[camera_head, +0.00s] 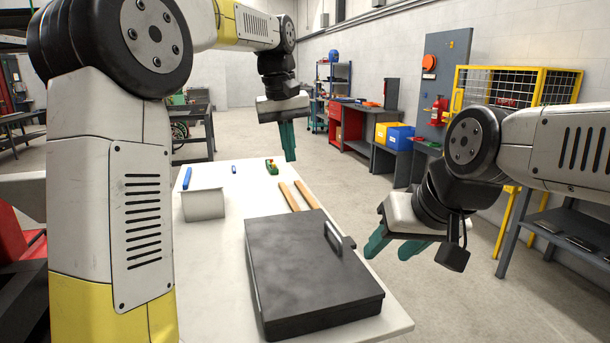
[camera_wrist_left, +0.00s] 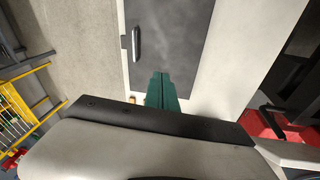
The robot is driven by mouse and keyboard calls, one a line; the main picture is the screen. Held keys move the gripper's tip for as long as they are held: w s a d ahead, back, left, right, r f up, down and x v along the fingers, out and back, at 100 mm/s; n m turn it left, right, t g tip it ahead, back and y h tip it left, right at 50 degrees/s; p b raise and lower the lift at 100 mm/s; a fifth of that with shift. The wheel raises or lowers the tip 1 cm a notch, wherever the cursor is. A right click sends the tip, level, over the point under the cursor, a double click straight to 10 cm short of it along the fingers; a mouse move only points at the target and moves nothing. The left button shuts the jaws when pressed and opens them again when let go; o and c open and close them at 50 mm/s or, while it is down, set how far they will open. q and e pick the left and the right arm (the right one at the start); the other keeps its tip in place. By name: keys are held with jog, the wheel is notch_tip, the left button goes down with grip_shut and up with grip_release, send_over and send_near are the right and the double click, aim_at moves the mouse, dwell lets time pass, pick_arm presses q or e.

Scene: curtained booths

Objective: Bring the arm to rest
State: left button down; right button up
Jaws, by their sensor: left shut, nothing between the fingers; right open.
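My left arm comes in from the left and arches over the table in the head view. My left gripper (camera_head: 288,141) is shut and empty, pointing down above the far part of the table. Its closed green fingers also show in the left wrist view (camera_wrist_left: 161,88), above the table and the dark case. My right gripper (camera_head: 388,247) is open and empty. It hangs to the right of the table's edge, beside the dark case, with its green fingers apart.
A white table (camera_head: 205,262) carries a closed dark case (camera_head: 305,270) with a handle, a light grey box (camera_head: 203,204), two wooden handles (camera_head: 297,195), a green item (camera_head: 272,166) and small blue items. Shelves and a yellow cage (camera_head: 510,88) stand at the right wall.

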pick_arm(q)
jog(key=s+a+f+m+t, duration=0.1)
jog(key=s+a, duration=0.3)
jog(key=s, duration=0.3)
jog(key=s+a+t, duration=0.1)
jog(key=s+a, duration=0.3)
jog(key=s, duration=0.2)
jog(key=s+a+f+m+t, duration=0.1)
jog(key=s+a+f+t, duration=0.1)
jog(key=s+f, duration=0.6)
jog(key=s+a, duration=0.1)
jog(key=s, duration=0.2)
jog(key=shift+s+f+h, duration=0.3)
jog(key=shift+s+h, duration=0.1)
